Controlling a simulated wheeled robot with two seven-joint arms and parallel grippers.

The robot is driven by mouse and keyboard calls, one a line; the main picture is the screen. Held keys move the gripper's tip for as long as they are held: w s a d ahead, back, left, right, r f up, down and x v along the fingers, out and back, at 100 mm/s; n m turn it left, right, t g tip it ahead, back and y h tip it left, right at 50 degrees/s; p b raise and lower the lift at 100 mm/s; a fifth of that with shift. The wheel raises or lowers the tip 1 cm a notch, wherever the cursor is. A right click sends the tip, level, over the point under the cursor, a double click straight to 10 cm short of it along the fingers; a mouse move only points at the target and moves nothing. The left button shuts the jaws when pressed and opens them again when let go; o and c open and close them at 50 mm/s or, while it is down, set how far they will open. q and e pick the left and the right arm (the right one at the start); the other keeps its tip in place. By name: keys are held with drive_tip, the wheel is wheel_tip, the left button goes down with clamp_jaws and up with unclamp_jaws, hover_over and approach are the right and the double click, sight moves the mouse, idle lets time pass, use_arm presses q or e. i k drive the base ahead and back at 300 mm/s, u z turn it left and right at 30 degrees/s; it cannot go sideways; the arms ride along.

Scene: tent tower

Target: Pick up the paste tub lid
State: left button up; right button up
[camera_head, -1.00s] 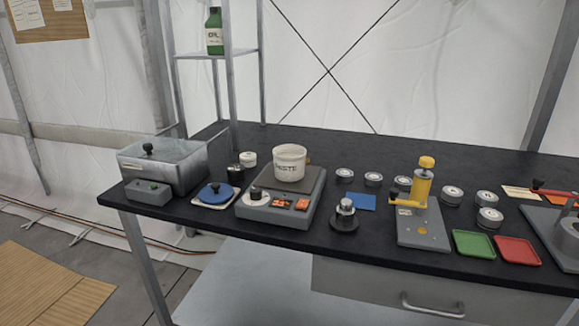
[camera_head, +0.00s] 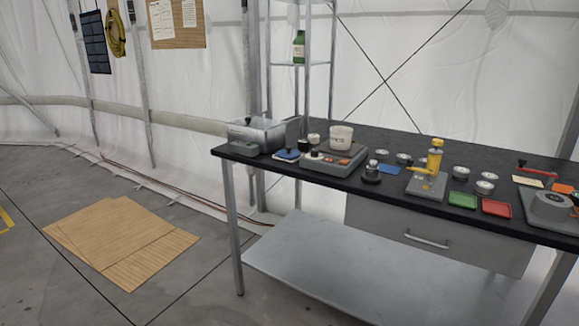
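The white tub (camera_head: 341,137), which carries the word PASTE in the earlier frame, stands upright on a grey device (camera_head: 334,161) on the black bench. No lid shows on its top. To its left, a round blue lid-like piece (camera_head: 287,155) with a dark knob lies on a pale square pad at the bench's front edge. A small pale disc with a dark knob (camera_head: 316,155) sits on the grey device's left front. I cannot tell for sure which is the paste tub lid. Neither of my grippers is in view.

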sight(288, 153)
drive_tip(key=u, duration=0.7)
drive_tip(key=i, duration=0.5)
drive_tip(key=u, duration=0.65)
drive_tip(key=i, duration=0.8)
drive_tip(key=z, duration=0.2)
